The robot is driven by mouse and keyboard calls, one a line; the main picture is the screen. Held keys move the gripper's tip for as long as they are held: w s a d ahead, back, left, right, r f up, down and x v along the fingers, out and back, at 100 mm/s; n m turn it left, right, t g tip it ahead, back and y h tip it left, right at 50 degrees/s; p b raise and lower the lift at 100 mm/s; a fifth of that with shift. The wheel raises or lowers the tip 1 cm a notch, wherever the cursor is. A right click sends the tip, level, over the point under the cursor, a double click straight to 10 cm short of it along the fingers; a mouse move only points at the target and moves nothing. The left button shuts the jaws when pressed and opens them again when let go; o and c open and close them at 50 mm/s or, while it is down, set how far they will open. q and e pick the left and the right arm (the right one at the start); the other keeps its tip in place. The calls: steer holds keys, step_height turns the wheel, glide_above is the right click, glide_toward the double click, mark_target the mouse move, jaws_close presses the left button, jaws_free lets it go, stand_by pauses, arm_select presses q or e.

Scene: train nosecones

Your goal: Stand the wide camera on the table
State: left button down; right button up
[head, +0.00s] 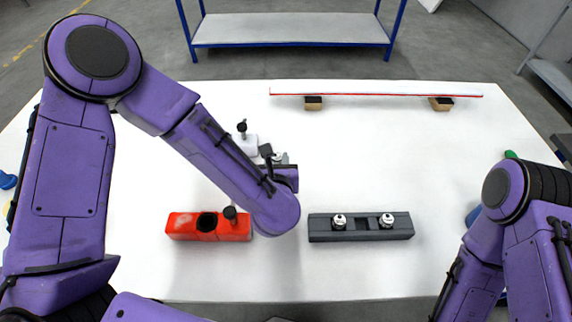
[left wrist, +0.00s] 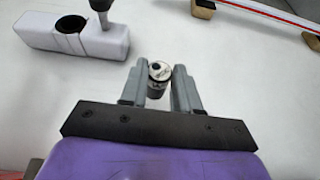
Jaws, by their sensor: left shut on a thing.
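My left gripper (head: 280,158) is over the middle of the white table, mostly behind its own forearm. In the left wrist view its two grey fingers (left wrist: 158,88) are shut on a small dark cylinder with a silver top, which I take to be the wide camera (left wrist: 158,74). The silver end shows between the fingertips. I cannot tell whether its lower end touches the table (head: 400,160). In the head view the held piece is hidden or too small to make out. My right arm comes in at the right, its gripper out of view.
A white block (head: 246,145) with a dark knob stands just beyond the left gripper. A red block (head: 185,226) with a hole and knob is front left. A dark grey block (head: 362,232) holds two silver-topped pieces. A long white-red bar (head: 375,90) lies behind. The right-middle table is clear.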

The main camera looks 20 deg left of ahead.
arm_select(q)
steer(key=shift+s+a+f+b, duration=0.1)
steer(key=shift+s+f+b, duration=0.05)
steer(key=shift+f+b, duration=0.3)
steer(key=f, duration=0.1)
steer(key=f+b, duration=0.2)
steer(key=shift+w+f, duration=0.3)
steer(key=shift+f, duration=0.1)
steer(key=shift+w, duration=0.25)
steer(key=shift+s+b, duration=0.3)
steer(key=shift+s, duration=0.05)
steer(key=c, duration=1)
jaws_free()
steer(key=shift+o, duration=0.9)
steer(key=shift+w+f, duration=0.1)
steer(key=shift+w, duration=0.1)
steer(key=shift+s+r+p, duration=0.15)
steer(key=shift+r+p, duration=0.25)
steer(key=shift+r, duration=0.05)
steer(key=v, duration=0.2)
steer(key=b+v, duration=0.1)
steer(key=v, duration=0.2)
steer(key=b+v, duration=0.1)
steer(key=v, duration=0.2)
steer(key=shift+s+d+f, duration=0.2)
steer(key=shift+s, duration=0.1)
steer(key=p+v, duration=0.3)
steer(key=shift+s+r, duration=0.15)
steer(key=shift+r, duration=0.05)
